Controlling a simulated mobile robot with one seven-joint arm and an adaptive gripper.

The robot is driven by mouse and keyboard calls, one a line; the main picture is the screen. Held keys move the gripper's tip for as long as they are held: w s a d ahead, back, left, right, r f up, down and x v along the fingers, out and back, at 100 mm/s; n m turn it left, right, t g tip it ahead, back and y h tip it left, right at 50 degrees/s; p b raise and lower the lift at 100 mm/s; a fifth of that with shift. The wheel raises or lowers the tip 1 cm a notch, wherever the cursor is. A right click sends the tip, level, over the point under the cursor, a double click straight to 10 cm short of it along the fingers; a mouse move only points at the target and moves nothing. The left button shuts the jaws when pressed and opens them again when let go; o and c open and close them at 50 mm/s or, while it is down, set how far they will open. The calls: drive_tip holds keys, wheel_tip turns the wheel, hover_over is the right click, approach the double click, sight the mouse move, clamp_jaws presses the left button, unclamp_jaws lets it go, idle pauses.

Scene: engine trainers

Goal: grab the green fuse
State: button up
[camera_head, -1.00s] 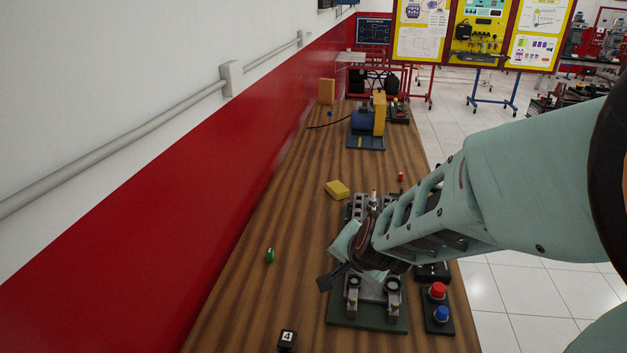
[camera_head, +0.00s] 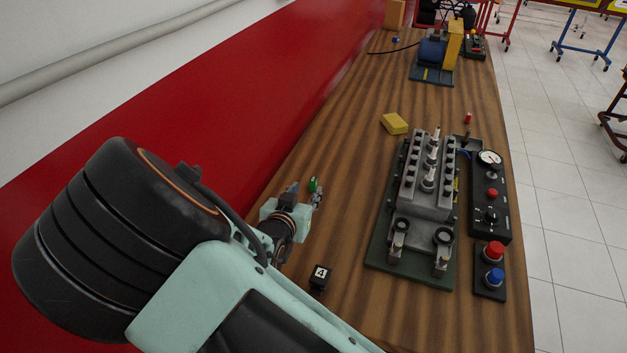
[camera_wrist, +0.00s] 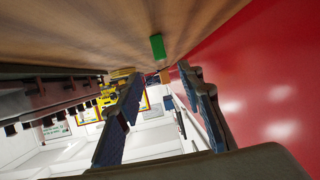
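The green fuse (camera_head: 312,184) is on the wooden table to the left of the engine model, near the red wall. My gripper (camera_head: 305,193) is low over the table right at the fuse, with its fingers open. In the wrist view the green fuse (camera_wrist: 157,46) shows whole, just above the tips of my open gripper (camera_wrist: 164,73) in the picture. It lies sideways within the gap between the two fingers, with no visible contact. The head view does not show clearly how far the tips are from it.
The grey engine model (camera_head: 425,190) stands right of my gripper, with a gauge box (camera_head: 488,205) and a red-and-blue button box (camera_head: 490,280) beside it. A black cube marked 4 (camera_head: 319,279) is nearer. A yellow block (camera_head: 395,124) and red fuse (camera_head: 467,118) are farther back.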

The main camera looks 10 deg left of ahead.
sight(313, 179)
drive_tip(key=x, duration=0.9)
drive_tip(key=shift+w+f, duration=0.1)
drive_tip(key=shift+w, duration=0.25)
clamp_jaws()
